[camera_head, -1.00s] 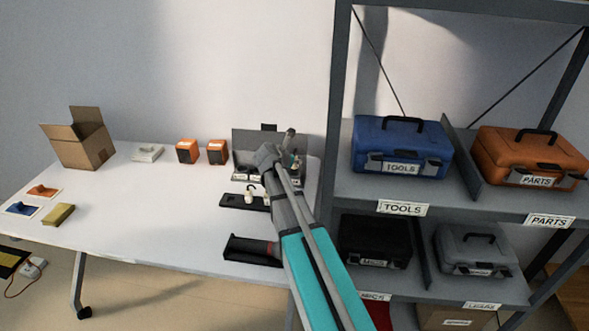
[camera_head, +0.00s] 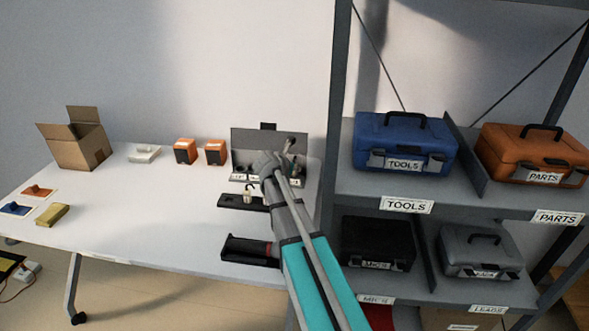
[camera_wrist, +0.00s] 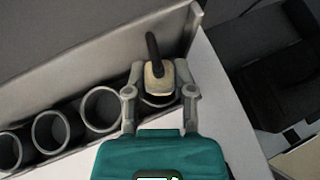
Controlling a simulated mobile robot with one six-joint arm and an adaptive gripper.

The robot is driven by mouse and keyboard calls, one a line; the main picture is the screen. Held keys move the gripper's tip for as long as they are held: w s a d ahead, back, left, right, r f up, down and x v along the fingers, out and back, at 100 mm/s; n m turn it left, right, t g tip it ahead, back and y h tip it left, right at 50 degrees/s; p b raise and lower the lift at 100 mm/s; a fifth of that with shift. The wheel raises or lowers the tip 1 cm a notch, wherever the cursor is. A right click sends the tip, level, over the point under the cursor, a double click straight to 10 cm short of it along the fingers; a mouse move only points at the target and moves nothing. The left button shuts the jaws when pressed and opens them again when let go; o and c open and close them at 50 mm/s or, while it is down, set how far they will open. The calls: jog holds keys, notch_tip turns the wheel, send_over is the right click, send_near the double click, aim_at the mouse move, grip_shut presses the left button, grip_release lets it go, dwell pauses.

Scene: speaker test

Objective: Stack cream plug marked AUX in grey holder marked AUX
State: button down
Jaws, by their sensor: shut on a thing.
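My gripper (camera_wrist: 160,71) is shut on a cream plug (camera_wrist: 156,85) with a black stem or cable rising from its top. In the wrist view the plug is over the rightmost round cup (camera_wrist: 160,103) of a row in the grey holder; I cannot tell whether it is inside the cup or just above it. No AUX mark is readable on the plug or cup. In the head view the grey holder (camera_head: 258,140) stands at the table's back right, and my arm hides the gripper and held plug.
Several other round cups (camera_wrist: 100,108) line the holder to the left in the wrist view. A black tray (camera_head: 232,202) with a small cream item (camera_head: 248,192) and a black bin (camera_head: 245,250) lie in front. The shelf (camera_head: 440,205) stands close right. The table's middle is clear.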

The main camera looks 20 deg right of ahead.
jog(key=shift+f+b, duration=0.4)
jog(key=shift+c, duration=2.3)
grip_release()
jog(key=shift+r, duration=0.1)
jog(key=shift+r+p, duration=0.2)
jog(key=shift+p, duration=0.15)
jog(key=shift+r, duration=0.2)
jog(key=p+v, duration=0.7)
jog(key=v, duration=0.5)
jog(key=shift+f, duration=0.1)
